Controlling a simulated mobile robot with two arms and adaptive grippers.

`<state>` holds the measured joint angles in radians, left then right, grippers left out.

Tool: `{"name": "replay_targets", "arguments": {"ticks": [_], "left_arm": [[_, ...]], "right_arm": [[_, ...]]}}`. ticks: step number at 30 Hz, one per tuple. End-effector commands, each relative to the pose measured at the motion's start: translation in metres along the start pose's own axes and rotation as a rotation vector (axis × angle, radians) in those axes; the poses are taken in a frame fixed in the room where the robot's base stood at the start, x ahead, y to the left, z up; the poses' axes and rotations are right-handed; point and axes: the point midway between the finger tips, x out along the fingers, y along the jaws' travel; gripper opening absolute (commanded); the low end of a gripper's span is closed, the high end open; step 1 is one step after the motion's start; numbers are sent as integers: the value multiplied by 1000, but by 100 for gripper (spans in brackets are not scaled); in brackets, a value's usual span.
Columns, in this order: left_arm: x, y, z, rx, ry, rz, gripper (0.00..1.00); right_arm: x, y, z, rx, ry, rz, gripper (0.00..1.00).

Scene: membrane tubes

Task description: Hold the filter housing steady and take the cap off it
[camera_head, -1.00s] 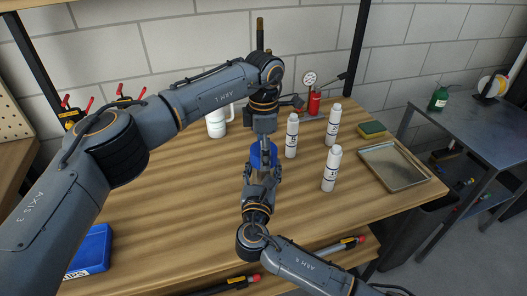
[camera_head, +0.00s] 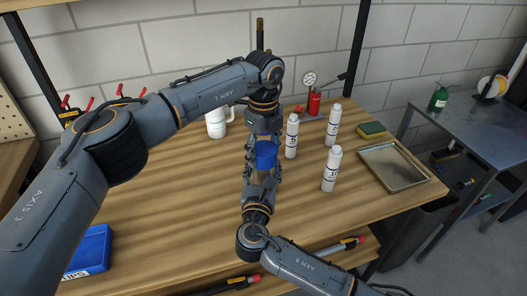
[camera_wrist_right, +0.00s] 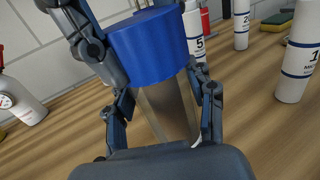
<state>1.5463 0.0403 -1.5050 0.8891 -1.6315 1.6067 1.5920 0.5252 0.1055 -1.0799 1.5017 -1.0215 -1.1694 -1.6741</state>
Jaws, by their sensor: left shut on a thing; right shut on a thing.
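The blue cap (camera_head: 266,155) is in the middle of the head view, over the filter housing. In the right wrist view the cap (camera_wrist_right: 148,46) sits at the top of the clear, brownish housing (camera_wrist_right: 170,108), with no gap visible between them. My left gripper (camera_head: 266,146) comes from above and is shut on the cap; one of its fingers shows at the upper left of the wrist view. My right gripper (camera_head: 263,176) comes from below and is shut on the housing body, its fingers (camera_wrist_right: 162,105) on both sides. The housing's lower end is hidden.
White labelled bottles (camera_head: 331,168) stand right of the grippers, one (camera_head: 291,136) close by. A metal tray (camera_head: 428,181) and a yellow-green sponge (camera_head: 373,129) lie farther right. A white jug (camera_head: 216,124) stands behind my left arm. A blue box (camera_head: 91,250) is at front left.

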Motion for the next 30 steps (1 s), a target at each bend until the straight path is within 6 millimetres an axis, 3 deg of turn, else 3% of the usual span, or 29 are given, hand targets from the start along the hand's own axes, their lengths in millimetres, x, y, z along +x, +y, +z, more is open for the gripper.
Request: {"name": "replay_targets", "arguments": {"ticks": [6, 12, 30], "left_arm": [[0, 0, 1, -464, -1, 0, 24], [0, 0, 1, -737, -1, 0, 24], [0, 0, 1, -750, -1, 0, 24]], "right_arm": [[0, 0, -2, 0, 3, -1, 0], [0, 0, -2, 0, 3, -1, 0], [0, 0, -2, 0, 3, -1, 0]]}}
